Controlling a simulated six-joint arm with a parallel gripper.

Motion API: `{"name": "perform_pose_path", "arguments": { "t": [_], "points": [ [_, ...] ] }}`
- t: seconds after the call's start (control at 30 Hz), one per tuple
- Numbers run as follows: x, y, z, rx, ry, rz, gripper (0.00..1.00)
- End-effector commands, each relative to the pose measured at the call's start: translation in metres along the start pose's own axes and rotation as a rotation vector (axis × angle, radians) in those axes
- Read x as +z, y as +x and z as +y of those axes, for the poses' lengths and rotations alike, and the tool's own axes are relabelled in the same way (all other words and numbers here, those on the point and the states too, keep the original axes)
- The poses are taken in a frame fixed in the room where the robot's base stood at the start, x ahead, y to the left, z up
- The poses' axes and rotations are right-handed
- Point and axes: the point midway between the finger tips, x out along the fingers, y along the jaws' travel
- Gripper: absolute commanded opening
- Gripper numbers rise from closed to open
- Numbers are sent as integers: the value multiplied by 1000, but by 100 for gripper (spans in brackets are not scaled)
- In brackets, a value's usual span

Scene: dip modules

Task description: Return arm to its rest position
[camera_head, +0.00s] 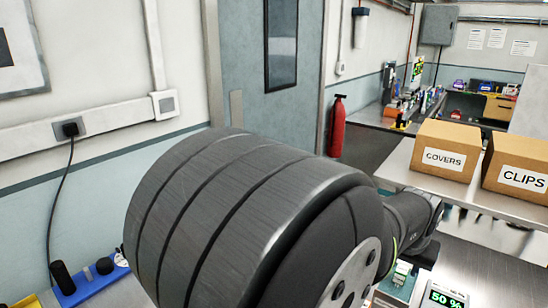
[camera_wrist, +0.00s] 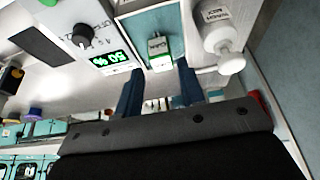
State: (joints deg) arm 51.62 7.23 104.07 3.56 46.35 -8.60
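My gripper (camera_wrist: 158,82) shows in the wrist view with its two blue fingers spread apart and nothing between the tips. A small white and green module (camera_wrist: 158,52) with a label stands beyond the fingertips, on or in a pale teal-sided holder (camera_wrist: 150,18); I cannot tell which. In the head view my own large dark arm link fills the middle and hides much of the bench and my gripper.
A unit with a green 50 % display (camera_head: 446,297) also shows in the wrist view (camera_wrist: 110,58), beside a black knob (camera_wrist: 83,36). A white bottle (camera_wrist: 218,30) stands right of the module. Boxes marked COVERS (camera_head: 445,152) and CLIPS (camera_head: 520,168) sit on a shelf.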

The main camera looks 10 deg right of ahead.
Motion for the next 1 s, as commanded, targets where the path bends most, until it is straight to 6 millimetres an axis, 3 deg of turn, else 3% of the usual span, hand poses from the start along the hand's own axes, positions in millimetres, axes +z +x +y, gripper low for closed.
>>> {"name": "perform_pose_path", "arguments": {
  "t": [0.3, 0.6, 0.8, 1.0],
  "points": [
    [1, 57, 0, -1, 0, -4, 36],
    [1, 100, 0, -1, 0, -3, 36],
    [-6, 82, 0, 0, 0, 3, 36],
    [-7, 78, 0, 0, 0, 0, 36]
  ]
}}
